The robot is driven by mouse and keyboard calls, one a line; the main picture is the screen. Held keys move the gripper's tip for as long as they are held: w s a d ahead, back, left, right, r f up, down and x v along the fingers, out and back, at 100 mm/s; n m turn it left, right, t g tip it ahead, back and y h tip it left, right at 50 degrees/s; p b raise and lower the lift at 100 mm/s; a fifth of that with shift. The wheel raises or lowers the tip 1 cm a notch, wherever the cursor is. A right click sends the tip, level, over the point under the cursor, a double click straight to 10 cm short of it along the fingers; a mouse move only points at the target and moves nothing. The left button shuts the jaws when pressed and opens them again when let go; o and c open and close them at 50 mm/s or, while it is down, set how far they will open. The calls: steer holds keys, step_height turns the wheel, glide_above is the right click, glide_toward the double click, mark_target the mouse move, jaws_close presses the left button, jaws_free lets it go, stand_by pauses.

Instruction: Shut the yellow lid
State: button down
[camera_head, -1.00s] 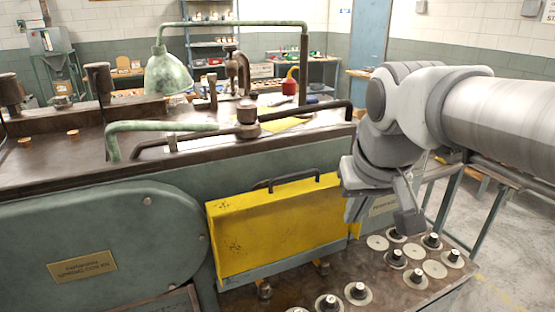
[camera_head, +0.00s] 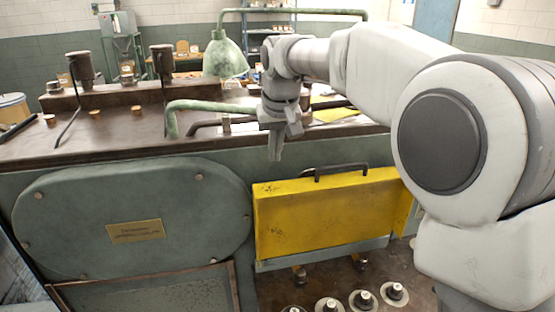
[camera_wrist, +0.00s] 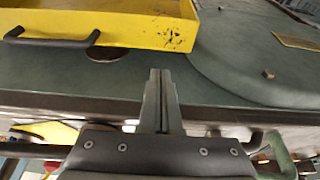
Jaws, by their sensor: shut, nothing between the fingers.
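The yellow lid (camera_head: 325,214) is on the front of the green machine, hanging down with its face toward me. Its dark bar handle (camera_head: 335,170) runs along its top edge. In the wrist view the lid (camera_wrist: 130,22) is at the top left, with its handle (camera_wrist: 52,41) at the far left. My gripper (camera_head: 274,150) points down above the machine's front edge, to the upper left of the lid. In the wrist view its fingers (camera_wrist: 161,78) are together and empty, apart from the lid and handle.
A green lamp (camera_head: 226,58) and a green pipe rail (camera_head: 205,106) stand on the machine top near my gripper. A rounded green cover (camera_head: 130,215) is left of the lid. Several round knobs (camera_head: 364,299) stand below it.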

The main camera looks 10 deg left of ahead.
steer(key=x, duration=0.8)
steer(key=shift+w+f, duration=0.2)
steer(key=shift+f, duration=0.2)
